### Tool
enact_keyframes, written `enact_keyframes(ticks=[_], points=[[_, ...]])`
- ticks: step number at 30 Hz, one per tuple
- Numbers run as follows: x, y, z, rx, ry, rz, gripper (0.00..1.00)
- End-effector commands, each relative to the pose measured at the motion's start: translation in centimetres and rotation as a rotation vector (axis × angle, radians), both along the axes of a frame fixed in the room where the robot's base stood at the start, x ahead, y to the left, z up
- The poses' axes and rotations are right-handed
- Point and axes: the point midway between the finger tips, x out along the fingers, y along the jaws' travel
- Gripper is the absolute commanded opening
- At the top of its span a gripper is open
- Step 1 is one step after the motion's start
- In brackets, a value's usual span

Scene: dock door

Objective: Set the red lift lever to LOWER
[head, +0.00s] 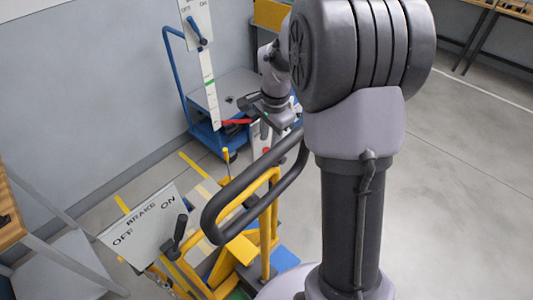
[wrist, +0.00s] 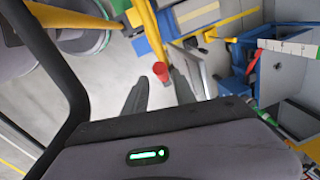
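The red lift lever shows as a red knob (wrist: 160,72) in the wrist view, just beyond my fingertips and between their lines. In the head view a small red knob (head: 267,150) shows beside a white panel (head: 257,138), below my gripper (head: 270,130). My gripper (wrist: 160,88) is open, with a clear gap between its two dark fingers, and I see nothing held. It appears apart from the knob. The white panel (wrist: 190,68) also shows edge-on in the wrist view. Its lettering is unreadable, so I cannot tell the lever's setting.
A dark looped handle (head: 225,205) on a yellow frame (head: 262,225) stands close to my arm. A BRAKE panel (head: 145,222) with OFF and ON is at the lower left. A blue cart (head: 190,95) stands by the wall. Open floor (head: 465,170) lies to the right.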

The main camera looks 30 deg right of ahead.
Motion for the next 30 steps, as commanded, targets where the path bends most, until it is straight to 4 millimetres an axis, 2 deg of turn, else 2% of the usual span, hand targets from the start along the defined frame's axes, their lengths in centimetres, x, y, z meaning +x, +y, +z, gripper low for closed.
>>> enact_keyframes(ticks=[1, 6, 10, 17, 22, 30], points=[[0.1, 0.1, -1.7, 0.002, 0.002, 0.000, 0.32], [0.4, 0.1, -4.3, 0.001, 0.001, 0.000, 0.32], [0.6, 0.1, -4.9, 0.000, -0.001, 0.000, 0.32], [0.6, 0.1, -4.9, 0.000, -0.001, 0.000, 0.32], [0.6, 0.1, -4.9, 0.000, -0.001, 0.000, 0.00], [0.6, 0.1, -4.9, 0.000, -0.001, 0.000, 0.00]])
